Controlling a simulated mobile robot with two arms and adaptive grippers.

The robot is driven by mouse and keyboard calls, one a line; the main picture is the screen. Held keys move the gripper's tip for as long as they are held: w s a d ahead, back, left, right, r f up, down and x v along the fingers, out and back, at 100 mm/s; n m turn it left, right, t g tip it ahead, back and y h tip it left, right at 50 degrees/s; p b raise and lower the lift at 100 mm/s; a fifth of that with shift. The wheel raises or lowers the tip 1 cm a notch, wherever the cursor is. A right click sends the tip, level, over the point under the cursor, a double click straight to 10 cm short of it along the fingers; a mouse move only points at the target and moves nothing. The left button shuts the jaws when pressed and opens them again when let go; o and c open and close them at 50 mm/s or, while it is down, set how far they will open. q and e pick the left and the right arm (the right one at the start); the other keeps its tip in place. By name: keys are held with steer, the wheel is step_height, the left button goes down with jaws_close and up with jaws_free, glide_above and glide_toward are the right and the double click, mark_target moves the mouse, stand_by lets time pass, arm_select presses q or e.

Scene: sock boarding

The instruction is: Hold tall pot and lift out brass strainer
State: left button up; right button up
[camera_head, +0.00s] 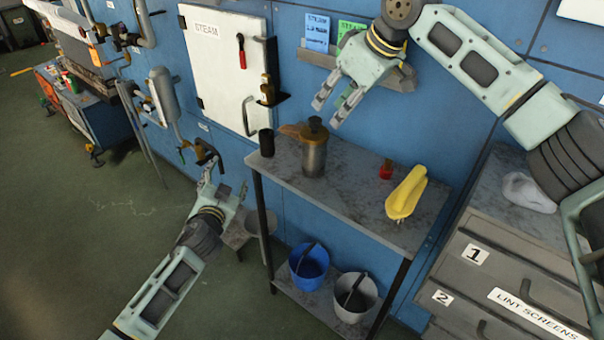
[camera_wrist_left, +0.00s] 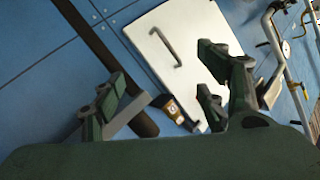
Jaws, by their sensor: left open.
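The tall pot (camera_head: 313,160) is a grey metal cylinder standing upright on the grey shelf table. The brass strainer (camera_head: 314,130) sits in its top, with a brass-coloured part sticking out to the left. My left gripper (camera_head: 226,178) is open and empty, left of the table and apart from the pot. Its spread fingers (camera_wrist_left: 172,100) also show in the left wrist view, with nothing held between them. My right gripper (camera_head: 329,112) is above and slightly right of the pot, pointing down-left. Its fingers are apart and empty, not touching the strainer.
On the grey table (camera_head: 345,200) stand a black cup (camera_head: 266,142), a red item (camera_head: 386,169) and a yellow object (camera_head: 407,193). A blue bucket (camera_head: 309,268) and a grey bucket (camera_head: 354,298) are below. A white wall cabinet (camera_head: 215,75) is behind, and drawers (camera_head: 500,270) are right.

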arm_select(q)
step_height(320, 180, up, 6)
steer(key=d+t, duration=0.1)
steer(key=n+h, duration=0.2)
steer(key=h, duration=0.4)
glide_toward(310, 160)
steer(key=x, duration=0.5)
steer(key=shift+a+f, duration=0.1)
steer(key=shift+f, duration=0.1)
steer(key=shift+w+r, duration=0.1)
steer(key=shift+w, duration=0.2)
steer(key=shift+x, duration=3.5)
steer(key=shift+c, duration=0.5)
